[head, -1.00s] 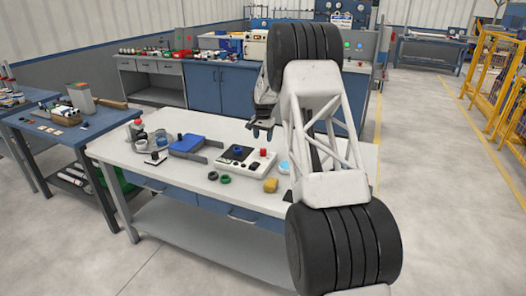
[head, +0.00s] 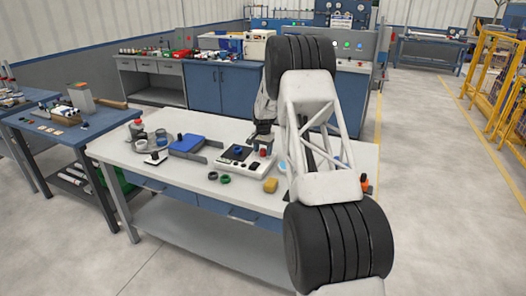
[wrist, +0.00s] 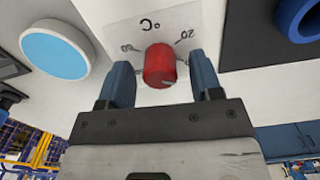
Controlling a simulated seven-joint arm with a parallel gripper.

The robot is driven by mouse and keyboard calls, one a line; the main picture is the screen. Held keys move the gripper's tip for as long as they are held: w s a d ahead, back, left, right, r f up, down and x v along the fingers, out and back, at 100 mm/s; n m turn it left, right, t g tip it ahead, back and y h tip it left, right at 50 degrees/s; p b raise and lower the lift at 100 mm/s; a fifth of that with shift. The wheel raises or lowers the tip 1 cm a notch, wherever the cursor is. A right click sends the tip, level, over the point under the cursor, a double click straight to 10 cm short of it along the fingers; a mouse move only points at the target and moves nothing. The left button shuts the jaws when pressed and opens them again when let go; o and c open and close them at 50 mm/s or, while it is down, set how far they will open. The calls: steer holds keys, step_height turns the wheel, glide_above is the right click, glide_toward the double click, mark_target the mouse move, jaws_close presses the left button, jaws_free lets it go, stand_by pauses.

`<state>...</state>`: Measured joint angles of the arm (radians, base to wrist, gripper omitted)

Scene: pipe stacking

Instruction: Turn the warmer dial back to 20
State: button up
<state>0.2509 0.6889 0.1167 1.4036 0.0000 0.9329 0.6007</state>
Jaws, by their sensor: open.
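The warmer dial is a red knob (wrist: 159,66) on a pale panel in the wrist view. A °C mark and a 20 are printed beside it, upside down in this view, with another number on the opposite side that is hard to read. I cannot tell which number the knob points to. My gripper (wrist: 160,72) is open, with one blue-grey finger on each side of the knob and a gap to each. In the head view the red knob (head: 263,153) is on the white-and-dark unit (head: 232,168), just under my gripper (head: 262,142).
A light blue disc (wrist: 55,50) lies beside the dial panel, and a blue ring (wrist: 299,14) on a dark plate is opposite. The table's front left is clear.

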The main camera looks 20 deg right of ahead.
steer(key=shift+f, duration=0.2)
steer(key=shift+c, duration=0.4)
steer(key=c, duration=0.8)
steer(key=shift+c, duration=0.2)
steer(key=shift+n, duration=0.4)
steer(key=n, duration=1.1)
